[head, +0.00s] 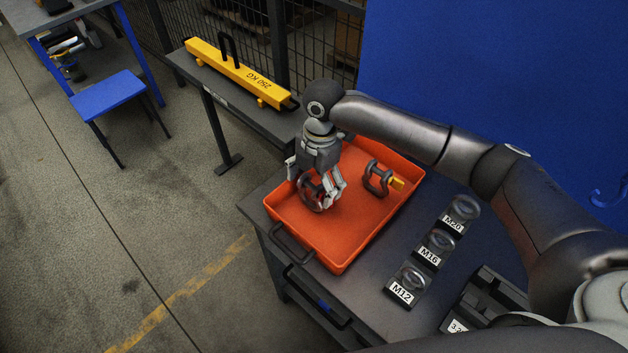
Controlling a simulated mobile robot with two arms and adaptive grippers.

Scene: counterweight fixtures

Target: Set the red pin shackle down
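My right gripper (318,188) points down over the left part of the orange tray (345,262). Its fingers are closed around a dark shackle (309,190) with a reddish tint, which I take for the red pin shackle. The fingers hide part of it, and its pin does not show clearly. It is low over the tray floor; I cannot tell whether it touches. A second dark shackle (376,177) with a yellow pin stands in the right part of the tray, apart from the gripper. My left gripper is not in view.
Labelled holders M12 (402,293), M16 (430,255) and M20 (454,223) with rings stand on the grey table right of the tray. A yellow 250 KG beam (237,74) lies on a bench behind. Bare tray floor lies between the shackles.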

